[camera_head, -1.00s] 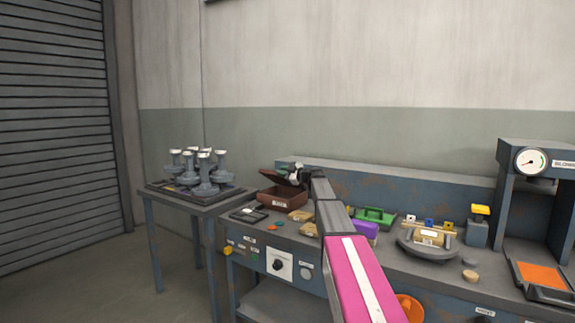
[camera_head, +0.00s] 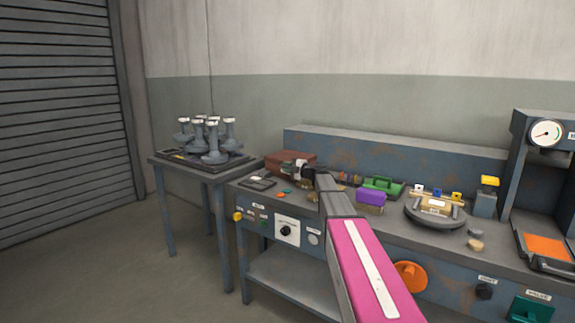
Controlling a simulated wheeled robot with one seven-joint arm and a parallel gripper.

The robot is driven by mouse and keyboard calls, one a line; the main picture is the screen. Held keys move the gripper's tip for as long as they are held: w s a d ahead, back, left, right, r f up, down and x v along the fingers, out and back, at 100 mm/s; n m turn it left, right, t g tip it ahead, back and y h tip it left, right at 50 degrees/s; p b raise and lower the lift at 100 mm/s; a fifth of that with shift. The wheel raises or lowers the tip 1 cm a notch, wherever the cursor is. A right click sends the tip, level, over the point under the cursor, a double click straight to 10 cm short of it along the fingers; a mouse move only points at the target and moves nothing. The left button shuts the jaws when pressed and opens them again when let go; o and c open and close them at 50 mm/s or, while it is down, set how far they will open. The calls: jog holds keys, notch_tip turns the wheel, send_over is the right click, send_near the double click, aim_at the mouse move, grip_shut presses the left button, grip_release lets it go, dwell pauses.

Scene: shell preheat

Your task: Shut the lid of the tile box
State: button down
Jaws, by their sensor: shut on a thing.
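The tile box (camera_head: 283,161) is a reddish-brown box at the back left of the bench. Its lid looks lowered onto the body, with no dark opening showing; a small gap at the front cannot be ruled out. My gripper (camera_head: 291,169) is at the front right of the box, against the lid's front edge, and is shut on the lid. The fingertips are small in view, and the gripper and wrist hide the box's front right part.
A side table (camera_head: 207,168) with grey metal stands is left of the box. A black-framed pad (camera_head: 258,183) lies in front of it. Right of my arm are a purple block (camera_head: 371,197), a green tray (camera_head: 383,185) and a round fixture (camera_head: 435,215). A low back panel (camera_head: 420,167) runs behind.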

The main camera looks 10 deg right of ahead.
jog(key=shift+w+d+f, duration=0.2)
jog(key=shift+f, duration=0.15)
jog(key=c, duration=1.1)
grip_release()
jog(key=shift+f, duration=0.1)
jog(key=shift+s, duration=0.1)
jog(key=shift+s+d, duration=0.25)
jog(key=v, duration=1)
